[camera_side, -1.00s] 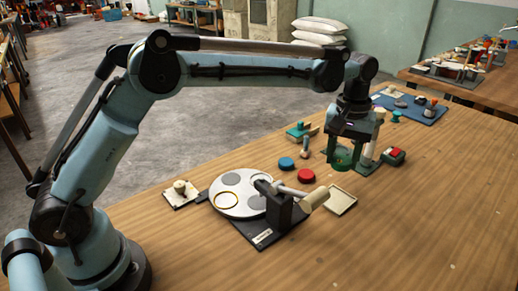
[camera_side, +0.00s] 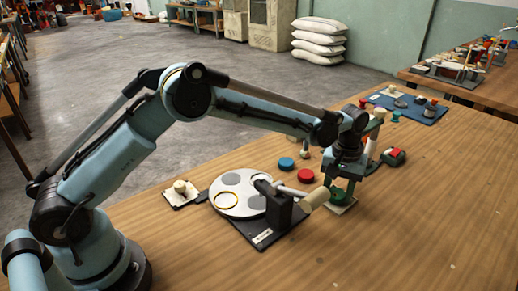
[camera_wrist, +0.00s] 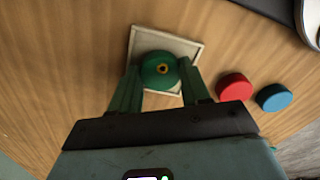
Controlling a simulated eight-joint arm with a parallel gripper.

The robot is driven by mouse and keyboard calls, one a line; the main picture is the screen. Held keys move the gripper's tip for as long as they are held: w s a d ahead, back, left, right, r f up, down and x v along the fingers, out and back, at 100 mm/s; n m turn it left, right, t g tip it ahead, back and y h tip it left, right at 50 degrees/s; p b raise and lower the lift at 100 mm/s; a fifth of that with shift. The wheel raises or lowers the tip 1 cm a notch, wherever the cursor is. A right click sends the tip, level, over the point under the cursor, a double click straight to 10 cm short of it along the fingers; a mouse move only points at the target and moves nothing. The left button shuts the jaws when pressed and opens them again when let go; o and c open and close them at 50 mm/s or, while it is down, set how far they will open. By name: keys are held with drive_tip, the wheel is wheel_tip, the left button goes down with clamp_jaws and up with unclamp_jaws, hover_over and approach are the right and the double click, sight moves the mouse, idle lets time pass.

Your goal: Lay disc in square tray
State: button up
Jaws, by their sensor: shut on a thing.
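A green disc (camera_wrist: 158,70) with a small yellow-ringed dark centre sits between the two green fingers of my gripper (camera_wrist: 160,78) in the wrist view. The gripper is shut on it. The square tray (camera_wrist: 192,46), pale with a raised rim, lies beneath the disc, which covers part of its floor. In the side view my gripper (camera_side: 340,193) is low over the tray (camera_side: 347,208), and the green disc (camera_side: 337,196) shows at its fingertips. I cannot tell whether the disc touches the tray floor.
A red disc (camera_side: 305,175) and a blue disc (camera_side: 286,164) lie left of the gripper. The front right table is clear.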

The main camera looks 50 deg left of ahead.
sight(337, 194)
drive_tip(key=shift+f, duration=0.15)
drive_tip(key=o, duration=1.1)
drive_tip(key=s+a+r+m+t, duration=0.1)
drive_tip(key=s+a+r, duration=0.1)
drive_tip(key=r, duration=0.6)
drive_tip(key=s+a+r+t, duration=0.1)
drive_tip(key=s+a+r, duration=0.1)
drive_tip(key=r, duration=0.7)
drive_tip(key=shift+s+a+f+m+t, duration=0.8)
drive_tip(key=shift+s+a, duration=0.8)
drive_tip(key=shift+s, duration=1.45)
drive_tip(key=shift+s+a+f+m+t, duration=0.8)
drive_tip(key=shift+s+a, duration=0.8)
drive_tip(key=shift+s, duration=1.5)
drive_tip(key=shift+s+a+f+m+t, duration=0.5)
drive_tip(key=shift+s+a+t, duration=0.8)
drive_tip(key=shift+s, duration=1.75)
